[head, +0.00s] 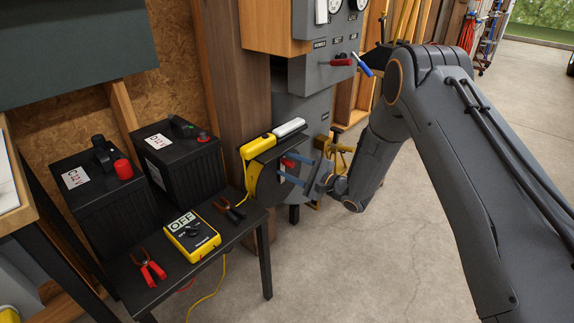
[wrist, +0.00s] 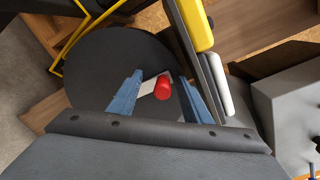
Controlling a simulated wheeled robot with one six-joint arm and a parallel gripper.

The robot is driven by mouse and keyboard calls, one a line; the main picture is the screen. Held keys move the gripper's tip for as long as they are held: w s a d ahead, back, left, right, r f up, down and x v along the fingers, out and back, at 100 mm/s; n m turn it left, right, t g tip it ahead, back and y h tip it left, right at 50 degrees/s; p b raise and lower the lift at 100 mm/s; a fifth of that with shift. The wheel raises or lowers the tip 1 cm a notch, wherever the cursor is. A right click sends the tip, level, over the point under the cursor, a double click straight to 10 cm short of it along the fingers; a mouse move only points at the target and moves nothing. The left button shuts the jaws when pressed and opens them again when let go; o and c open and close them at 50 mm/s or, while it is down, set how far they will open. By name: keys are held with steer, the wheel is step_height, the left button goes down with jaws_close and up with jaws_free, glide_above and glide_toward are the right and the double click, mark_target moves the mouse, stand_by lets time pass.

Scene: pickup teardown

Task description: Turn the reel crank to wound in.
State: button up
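The reel (head: 268,184) is a dark grey disc at the right end of the black bench; it fills the upper left of the wrist view (wrist: 98,62). Its crank has a short pale arm (wrist: 147,88) and a red knob (wrist: 162,87); a little of the red knob (head: 288,163) also shows in the head view. My gripper (head: 284,167) reaches in from the right. Its blue fingers are open (wrist: 160,77), one on each side of the red knob, with gaps visible. I cannot tell whether either finger touches the crank.
A yellow block (head: 257,147) and a white one (head: 290,127) sit above the reel. The bench (head: 205,278) holds two black batteries (head: 187,165), a yellow meter (head: 192,237) and clamps. A grey cabinet (head: 318,75) with a red lever stands behind. Open concrete floor lies in front.

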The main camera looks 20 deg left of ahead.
steer(key=shift+w+d, duration=0.45)
steer(key=shift+d, duration=0.05)
steer(key=s+v, duration=0.1)
steer(key=v, duration=0.6)
steer(key=shift+p, duration=0.45)
steer(key=shift+a, duration=0.15)
steer(key=shift+r, duration=0.1)
